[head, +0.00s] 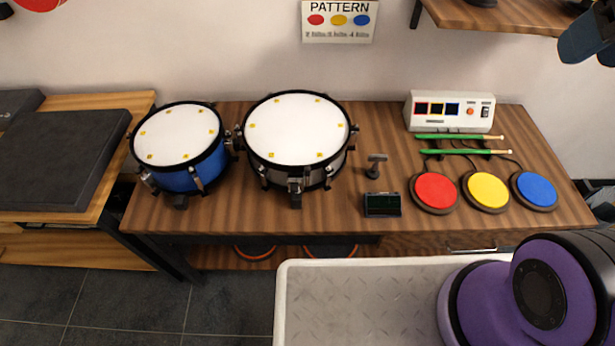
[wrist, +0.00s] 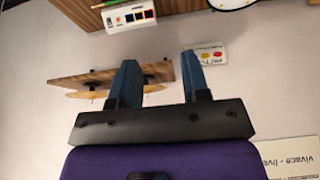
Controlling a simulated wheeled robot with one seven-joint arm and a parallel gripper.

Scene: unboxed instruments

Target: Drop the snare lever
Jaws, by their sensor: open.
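A silver-sided drum (head: 296,132) with a white head stands in the middle of the wooden table. A small dark and metal fitting (head: 295,188), which looks like the snare lever, sits on its front side; its position is too small to tell. A blue drum (head: 182,146) stands to its left, with a dark fitting (head: 181,202) at its front. My gripper (wrist: 158,60) is open and empty in the wrist view, its two blue fingers apart in front of the wall. It is far from both drums; part of it seems to show at the head view's top right corner.
Right of the drums are a small stand (head: 375,166), a dark display box (head: 382,204), green sticks (head: 458,137), a white module (head: 450,111) and red, yellow and blue pads (head: 486,191). A wall shelf (head: 500,18) overhangs the right. A pattern card (head: 340,20) hangs behind.

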